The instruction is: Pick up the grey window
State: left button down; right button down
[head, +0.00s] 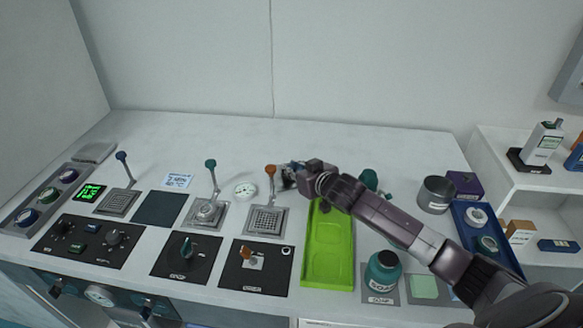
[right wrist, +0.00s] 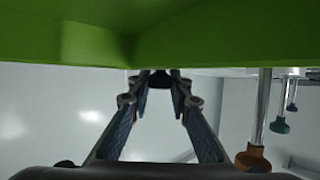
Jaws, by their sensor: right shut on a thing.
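My right gripper (head: 290,176) reaches in from the right and points left, past the back end of the green tray and near the orange-knobbed lever. In the right wrist view its two fingers (right wrist: 160,80) converge on a small dark thing (right wrist: 159,79) at the tips. I take this to be the grey window, but its shape is mostly hidden by the fingers and its colour looks dark there. My left gripper is not in view.
The green tray (head: 327,262) lies below my right forearm, and its green surface fills the top of the wrist view. The orange-knobbed lever (head: 270,178) stands close to the gripper. A teal jar (head: 384,272) and a metal cup (head: 435,194) stand near my arm. The table's back strip is clear.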

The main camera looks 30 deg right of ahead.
jog(key=shift+f, duration=0.1)
jog(key=c, duration=1.8)
grip_release()
jog(key=shift+o, duration=0.2)
